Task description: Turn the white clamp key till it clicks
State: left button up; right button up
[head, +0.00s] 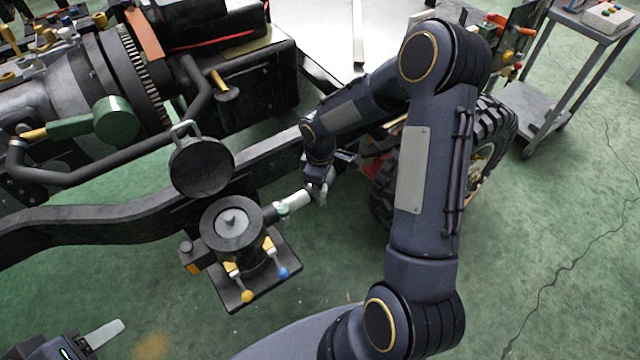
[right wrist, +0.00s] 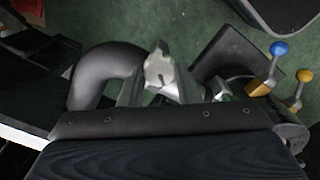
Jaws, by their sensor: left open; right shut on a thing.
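The white clamp key (head: 293,202) sticks out from the right side of a dark round housing (head: 232,222) with a grey disc on top. My right gripper (head: 318,190) is shut on its outer end. In the right wrist view the pale key end (right wrist: 158,68) sits between the two grey fingers; where the key enters the housing is hidden there. My left gripper (head: 104,335) shows only in part at the bottom left, with one pale finger visible. It is open and well apart from the key.
Beside the housing stand a yellow-knobbed lever (head: 247,296) and a blue-knobbed lever (head: 283,273). A round dark lid (head: 201,166) and the chassis rail (head: 120,220) are close behind. A tyre (head: 492,130) stands at the right.

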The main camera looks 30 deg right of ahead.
dwell(0.4)
jog(key=o, duration=1)
notch_tip(320, 180, up, 8)
jog(key=shift+f+p, duration=0.1)
jog(key=shift+p, duration=0.2)
jog(key=s+a+r+m+t+y+p, duration=0.1)
jog(key=s+a+r+m+t, duration=0.1)
jog(key=s+r, duration=0.4)
jog(key=s+a+r+m+t+y+p, duration=0.1)
jog(key=s+a+r+m+p, duration=0.1)
jog(key=s+r, duration=0.4)
jog(key=s+a+r+m+t+y+p, duration=0.1)
jog(key=s+a+r+m+t+p, duration=0.1)
jog(key=s+r+m, duration=0.4)
jog(key=shift+s+a+r+t+y, duration=0.15)
jog(key=shift+s+a+r, duration=0.1)
jog(key=shift+s, duration=0.4)
jog(key=shift+s+a+r+t+y, duration=0.1)
jog(key=shift+s+a+r, duration=0.1)
jog(key=shift+s, duration=0.4)
jog(key=shift+s+a+r+t+y, duration=0.15)
jog(key=shift+s+a, duration=0.1)
jog(key=shift+s, duration=0.4)
